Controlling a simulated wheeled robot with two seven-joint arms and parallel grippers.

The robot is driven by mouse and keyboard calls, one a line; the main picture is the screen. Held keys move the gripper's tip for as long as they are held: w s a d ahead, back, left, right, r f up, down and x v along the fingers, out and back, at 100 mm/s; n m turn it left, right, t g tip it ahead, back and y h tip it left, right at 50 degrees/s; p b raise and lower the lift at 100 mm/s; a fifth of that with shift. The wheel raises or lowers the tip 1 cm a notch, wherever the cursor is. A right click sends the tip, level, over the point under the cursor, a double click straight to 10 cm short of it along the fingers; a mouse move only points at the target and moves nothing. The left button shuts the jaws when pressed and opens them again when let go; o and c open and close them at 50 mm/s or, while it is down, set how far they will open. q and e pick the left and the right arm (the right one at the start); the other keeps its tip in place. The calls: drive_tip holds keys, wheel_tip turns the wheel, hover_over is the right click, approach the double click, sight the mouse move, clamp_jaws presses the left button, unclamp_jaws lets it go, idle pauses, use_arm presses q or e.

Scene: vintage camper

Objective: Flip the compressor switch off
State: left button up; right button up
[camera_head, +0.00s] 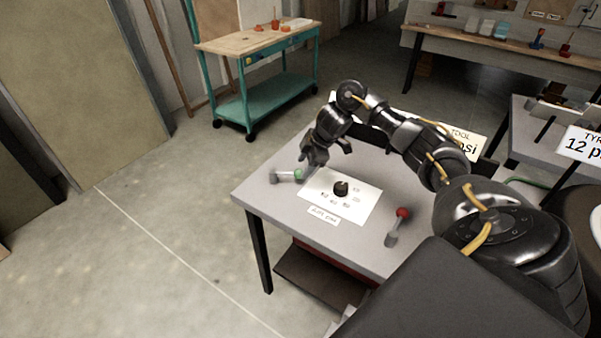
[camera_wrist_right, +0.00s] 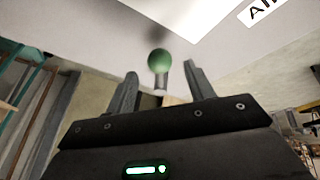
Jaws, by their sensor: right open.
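A grey lever with a green ball knob (camera_head: 299,174) lies tilted low at the left edge of the grey table (camera_head: 262,197). A second lever with a red ball knob (camera_head: 403,212) stands at the table's right side. A black knob (camera_head: 341,189) sits on a white printed sheet between them. I cannot tell from the labels which is the compressor switch. My right gripper (camera_head: 314,160) is open, just above the green knob. In the wrist view the green knob (camera_wrist_right: 159,60) appears between the spread fingers of the right gripper (camera_wrist_right: 161,82); contact is not clear. My left gripper is out of view.
Large signs, one reading "12 p...", stand at the right, the nearer one (camera_head: 462,140) partly behind my right arm. A teal cart (camera_head: 262,99) and a workbench (camera_head: 480,44) are further back. The floor left of the table is clear.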

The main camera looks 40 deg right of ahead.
sight(300, 170)
drive_tip(key=shift+x, duration=1.85)
clamp_jaws()
